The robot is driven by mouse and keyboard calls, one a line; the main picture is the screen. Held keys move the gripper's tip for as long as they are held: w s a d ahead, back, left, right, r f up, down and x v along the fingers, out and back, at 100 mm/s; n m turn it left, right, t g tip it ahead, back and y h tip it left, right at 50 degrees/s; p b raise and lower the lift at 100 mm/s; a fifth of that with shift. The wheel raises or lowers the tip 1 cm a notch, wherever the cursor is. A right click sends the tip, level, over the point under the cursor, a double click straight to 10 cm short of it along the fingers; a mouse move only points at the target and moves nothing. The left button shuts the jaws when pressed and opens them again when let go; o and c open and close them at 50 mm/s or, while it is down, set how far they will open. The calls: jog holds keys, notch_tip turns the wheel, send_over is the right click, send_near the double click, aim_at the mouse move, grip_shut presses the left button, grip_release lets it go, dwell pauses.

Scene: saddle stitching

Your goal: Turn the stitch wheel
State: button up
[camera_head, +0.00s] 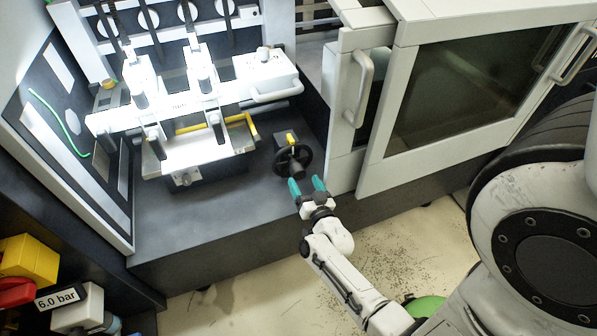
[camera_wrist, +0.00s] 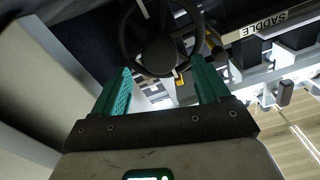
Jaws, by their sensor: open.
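The stitch wheel (camera_head: 293,160) is a black handwheel with a yellow part above it, on the dark machine bed. In the wrist view the wheel (camera_wrist: 128,42) shows as a black ring with a round hub, at the top centre. My gripper (camera_head: 307,186) has teal fingers. It is open and empty, just in front of and below the wheel in the head view. In the wrist view its fingers (camera_wrist: 160,82) point at the wheel, one on each side of the hub. I cannot tell whether they touch the rim.
The white stitching unit (camera_head: 195,105) stands left of the wheel. A grey cabinet door with a handle (camera_head: 360,88) and a dark-windowed door (camera_head: 460,95) close off the right. A yellow and red unit (camera_head: 28,262) sits at lower left. The dark bed (camera_head: 200,205) in front is bare.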

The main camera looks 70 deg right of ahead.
aim_at(300, 175)
jog(key=b+x, duration=0.1)
jog(key=x, duration=0.5)
jog(key=shift+w+d, duration=0.15)
jog(key=shift+c, duration=0.4)
grip_shut()
